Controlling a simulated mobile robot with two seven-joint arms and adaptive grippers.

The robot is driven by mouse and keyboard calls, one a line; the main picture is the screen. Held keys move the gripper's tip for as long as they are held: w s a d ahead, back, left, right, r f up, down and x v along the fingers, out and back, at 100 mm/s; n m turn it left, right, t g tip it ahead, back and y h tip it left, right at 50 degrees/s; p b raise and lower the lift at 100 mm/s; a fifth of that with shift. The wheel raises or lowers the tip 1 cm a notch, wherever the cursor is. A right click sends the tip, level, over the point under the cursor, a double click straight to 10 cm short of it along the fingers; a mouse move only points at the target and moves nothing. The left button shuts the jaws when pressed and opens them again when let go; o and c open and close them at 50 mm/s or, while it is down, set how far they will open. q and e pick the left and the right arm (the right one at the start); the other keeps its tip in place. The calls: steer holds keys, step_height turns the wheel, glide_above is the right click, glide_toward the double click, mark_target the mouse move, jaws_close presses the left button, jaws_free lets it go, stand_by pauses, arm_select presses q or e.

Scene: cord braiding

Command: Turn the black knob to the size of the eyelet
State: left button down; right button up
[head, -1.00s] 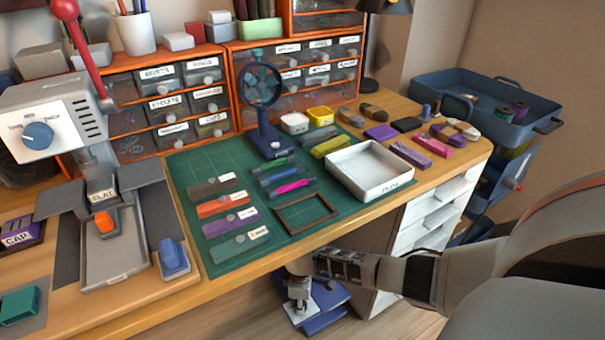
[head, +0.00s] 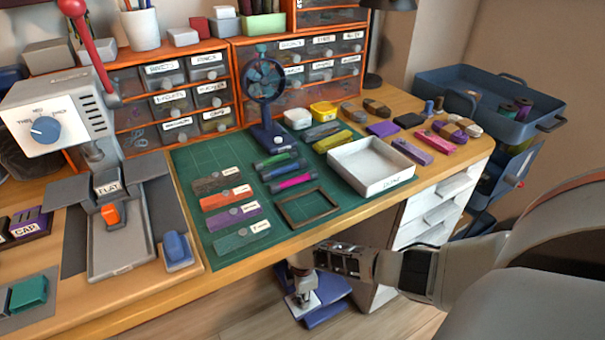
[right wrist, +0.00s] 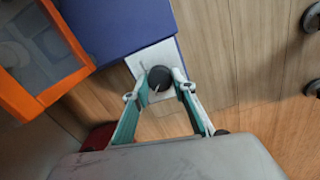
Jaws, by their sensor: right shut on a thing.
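A round black knob (right wrist: 160,78) sits on a white panel (right wrist: 150,62) on a dark blue box (right wrist: 120,25) in the right wrist view. A white line or pointer shows beside the knob, but no size marks are readable. My right gripper (right wrist: 159,90) has its green-sided fingers on either side of the knob and is shut on it. In the head view, my right gripper (head: 301,284) reaches down below the table's front edge over the blue box (head: 330,302). The knob is hidden there by the gripper. No loose eyelet can be made out. My left gripper is out of view.
A white press with a blue dial (head: 45,130) stands on the table at the left. A green mat (head: 265,240) with labelled strips and a white tray (head: 385,175) lie above my right arm. An orange-framed box (right wrist: 40,60) is close by in the right wrist view.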

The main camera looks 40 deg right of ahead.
steer(key=shift+s+d+f, duration=0.15)
steer(key=o, duration=1.1)
steer(key=shift+r, duration=0.75)
step_height(320, 180, up, 11)
steer(key=shift+f, duration=0.2)
